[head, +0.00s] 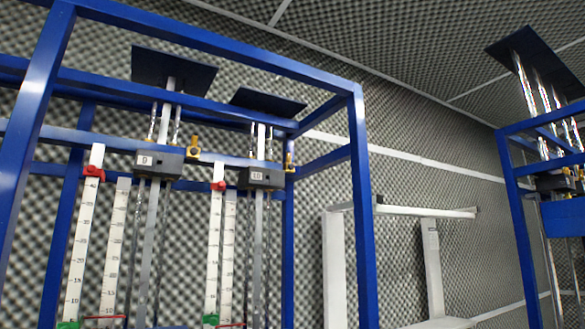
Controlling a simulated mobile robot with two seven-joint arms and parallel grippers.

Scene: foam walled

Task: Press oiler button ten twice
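The unit labelled 10 is a dark grey box (263,178) on a vertical rail, in the middle of the head view. A small yellow fitting (289,163) sits on the blue bar at its right. I cannot tell which part of the unit is its button. A similar box labelled 9 (158,164) is to its left, with another yellow fitting (193,148) beside it. Neither of my grippers shows in the head view.
A blue frame (360,200) surrounds both units. White scales (214,250) with red and green clips stand beside the rails. Dark plates (268,102) top the rails. A white frame (335,265) stands right of it, and another blue frame (515,190) at far right. Foam walls lie behind.

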